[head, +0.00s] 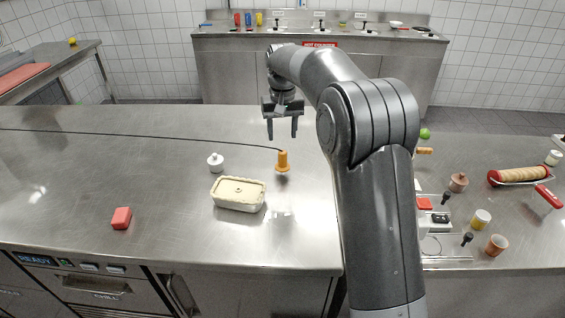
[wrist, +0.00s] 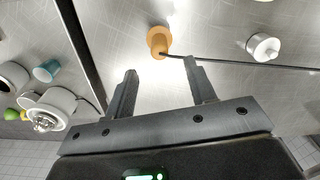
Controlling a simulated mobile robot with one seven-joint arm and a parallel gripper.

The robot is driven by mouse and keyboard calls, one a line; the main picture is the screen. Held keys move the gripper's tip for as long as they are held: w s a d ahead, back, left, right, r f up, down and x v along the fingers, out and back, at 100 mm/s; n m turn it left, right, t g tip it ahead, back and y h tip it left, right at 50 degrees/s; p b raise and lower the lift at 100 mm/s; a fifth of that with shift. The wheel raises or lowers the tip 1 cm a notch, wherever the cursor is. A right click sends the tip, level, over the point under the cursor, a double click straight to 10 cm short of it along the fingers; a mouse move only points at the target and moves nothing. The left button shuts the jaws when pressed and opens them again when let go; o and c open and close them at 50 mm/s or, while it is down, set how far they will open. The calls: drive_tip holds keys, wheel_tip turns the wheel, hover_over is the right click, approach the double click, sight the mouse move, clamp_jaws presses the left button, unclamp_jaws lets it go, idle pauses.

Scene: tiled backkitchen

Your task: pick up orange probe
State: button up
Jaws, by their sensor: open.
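The orange probe (head: 283,161) stands upright on the steel counter, with a black cable running from its top to the left. My gripper (head: 283,132) is open and empty, pointing down above the counter, and in the head view it shows just above the probe. In the wrist view the probe (wrist: 158,41) lies beyond the tips of my open gripper (wrist: 160,68), roughly centred between the fingers and apart from them. The cable (wrist: 250,64) passes by the right fingertip in that view; I cannot tell whether it touches.
A cream lidded tub (head: 239,194) stands just left of and nearer than the probe. A small white lidded pot (head: 215,161) and a red block (head: 121,218) are farther left. A second counter at right holds a rolling pin (head: 524,174) and several small items. The left counter is mostly clear.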

sight(283, 151)
wheel_tip(283, 151, down, 5)
drive_tip(key=shift+r, duration=0.1)
drive_tip(key=f, duration=0.5)
drive_tip(key=shift+w+f, duration=0.25)
drive_tip(key=shift+f, duration=0.05)
drive_tip(key=c, duration=1.1)
